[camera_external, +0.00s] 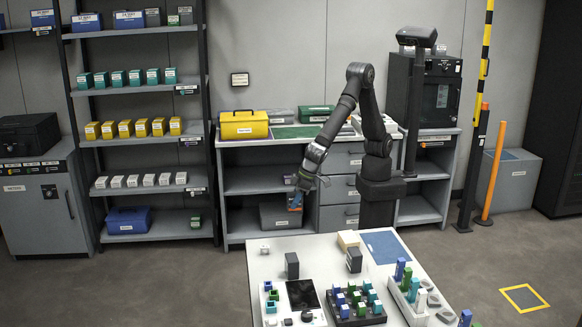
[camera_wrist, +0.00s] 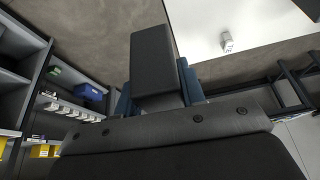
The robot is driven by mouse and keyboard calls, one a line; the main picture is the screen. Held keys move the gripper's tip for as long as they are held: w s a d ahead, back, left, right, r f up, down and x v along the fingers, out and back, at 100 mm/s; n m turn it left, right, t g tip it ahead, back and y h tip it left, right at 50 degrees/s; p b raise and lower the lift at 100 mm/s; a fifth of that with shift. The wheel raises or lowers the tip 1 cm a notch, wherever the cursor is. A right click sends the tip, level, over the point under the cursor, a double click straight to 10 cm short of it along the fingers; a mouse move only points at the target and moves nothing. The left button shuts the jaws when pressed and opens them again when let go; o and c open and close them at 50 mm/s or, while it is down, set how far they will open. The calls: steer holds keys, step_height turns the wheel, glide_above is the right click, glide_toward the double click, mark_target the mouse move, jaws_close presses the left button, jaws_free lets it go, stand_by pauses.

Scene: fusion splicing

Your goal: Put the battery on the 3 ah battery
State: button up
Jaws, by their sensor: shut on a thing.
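The held block is too small to make out clearly in the external view. Two similar dark grey upright blocks stand on the table, one at the left (camera_external: 292,266) and one at the right (camera_external: 354,260). Which of these is the 3 ah battery cannot be read from the labels.
The white table (camera_external: 320,250) also holds a small white block (camera_external: 265,249), a blue mat (camera_external: 384,247), a black tray (camera_external: 357,316) of coloured pieces and a white rack (camera_external: 409,300). Shelves with labelled boxes (camera_external: 141,128) stand at the left. A cabinet (camera_external: 263,231) stands behind.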

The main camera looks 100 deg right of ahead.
steer(key=shift+w+r, duration=0.3)
steer(key=w+a+r+n+y, duration=0.1)
steer(key=w+a+r+n, duration=0.2)
steer(key=a, duration=0.2)
steer(key=w+a+r+n+g+y, duration=0.1)
steer(key=w+a+r+n, duration=0.15)
steer(key=a, duration=0.25)
steer(key=w+a+r+n+y, duration=0.2)
steer(key=w+a+n, duration=0.1)
steer(key=a+n, duration=0.15)
glide_toward(288, 260)
steer(key=shift+w+a+r, duration=0.1)
steer(key=shift+w+a, duration=0.65)
steer(key=shift+a, duration=0.1)
steer(key=shift+f, duration=1.95)
steer(key=shift+f, duration=0.1)
steer(key=o, duration=1.2)
steer(key=shift+f, duration=0.1)
steer(key=shift+c, duration=0.2)
